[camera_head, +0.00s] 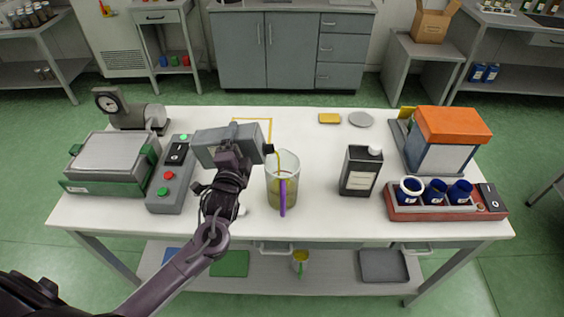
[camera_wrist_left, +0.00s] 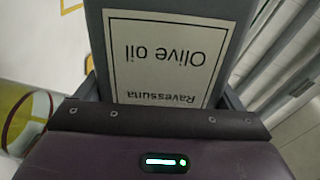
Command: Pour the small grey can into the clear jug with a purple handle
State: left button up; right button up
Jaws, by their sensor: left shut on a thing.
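The small grey can (camera_head: 222,137) lies tipped on its side above the table, its spout end toward the right. My left gripper (camera_head: 230,155) is shut on it. In the left wrist view the can (camera_wrist_left: 160,50) shows a white label reading "Ravessuna Olive oil", upside down. A thin yellow stream (camera_head: 278,154) falls from the spout into the clear jug (camera_head: 287,168). The jug stands upright on the table just right of the can, its purple handle (camera_head: 283,196) toward me. Yellowish liquid shows in it. Part of the jug also shows in the left wrist view (camera_wrist_left: 22,112). My right gripper is not in view.
A black can (camera_head: 359,171) with a white cap stands right of the jug. A red rack (camera_head: 430,213) with blue cups and an orange-topped box (camera_head: 450,130) are at the right. A control box (camera_head: 170,178) and a green-based scale (camera_head: 107,160) are at the left.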

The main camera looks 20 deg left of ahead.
pick_arm(q)
jog(key=shift+w+d+r, duration=0.15)
jog(key=shift+d, duration=0.1)
jog(key=shift+m, duration=0.3)
jog(key=shift+d, duration=0.15)
jog(key=shift+p, duration=0.35)
dwell(0.4)
jog(key=shift+m, duration=0.3)
jog(key=shift+d+r, duration=0.1)
